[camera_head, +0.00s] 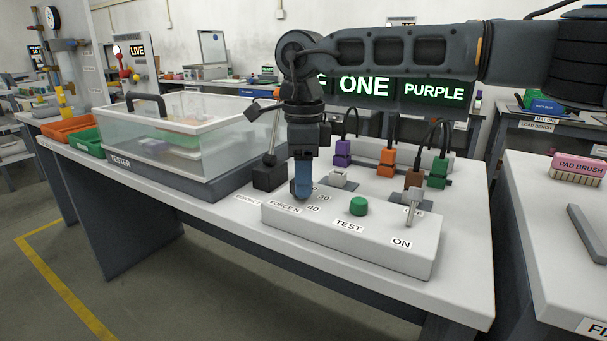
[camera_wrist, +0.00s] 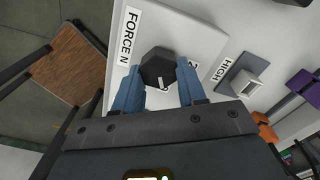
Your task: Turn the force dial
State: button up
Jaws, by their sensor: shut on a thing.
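The force dial (camera_wrist: 158,64) is a black, many-sided knob with a white pointer mark, seen in the wrist view beside the "FORCE N" label (camera_wrist: 129,36). Its pointer faces the lower part of that picture. My gripper (camera_wrist: 158,84) has its two blue fingers on either side of the knob, shut on it. In the head view my gripper (camera_head: 303,188) points straight down onto the white control panel (camera_head: 375,250), behind the "FORCE N" label and beside the numbers 30 and 40. There the fingers mostly hide the dial. The number beside the pointer is partly covered.
A green TEST button (camera_head: 358,206) and a metal ON lever (camera_head: 413,205) are on the panel to the right. A black lever box (camera_head: 269,172) stands close left of my gripper. Coloured plugs (camera_head: 387,162) with cables stand behind. A clear-lidded tester (camera_head: 190,138) fills the left.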

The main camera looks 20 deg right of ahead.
jog(key=o, duration=1.1)
jog(key=shift+c, duration=0.2)
jog(key=shift+r, duration=0.15)
notch_tip(320, 180, up, 8)
jog(key=shift+f+p, duration=0.25)
jog(key=shift+p, duration=0.1)
